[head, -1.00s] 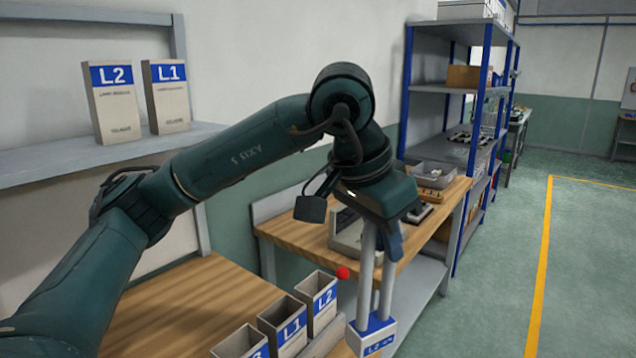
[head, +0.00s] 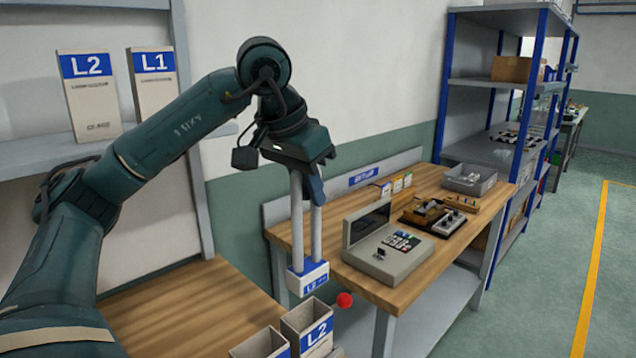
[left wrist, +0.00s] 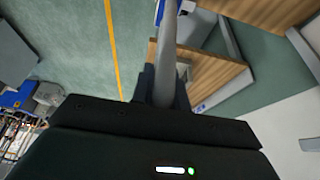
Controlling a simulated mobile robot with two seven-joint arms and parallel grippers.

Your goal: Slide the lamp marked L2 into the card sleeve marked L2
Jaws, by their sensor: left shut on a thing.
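The lamp marked L2 (head: 308,278) has two long white tubes and a white base with a blue L2 label. It hangs upright with the base down. My left gripper (head: 304,178) is shut on the upper part of its tubes. In the left wrist view a tube (left wrist: 167,55) runs up from between the fingers. The open-topped card sleeve marked L2 (head: 314,334) stands at the bottom of the head view. The lamp's base shows just above and slightly left of its mouth, apart from it. My right gripper is out of view.
Another open sleeve (head: 262,346) stands left of the L2 sleeve. A red ball (head: 344,299) shows right of the lamp. Boxes marked L2 (head: 90,110) and L1 (head: 155,95) stand on the wall shelf. A bench behind holds a grey device (head: 385,255) and trays.

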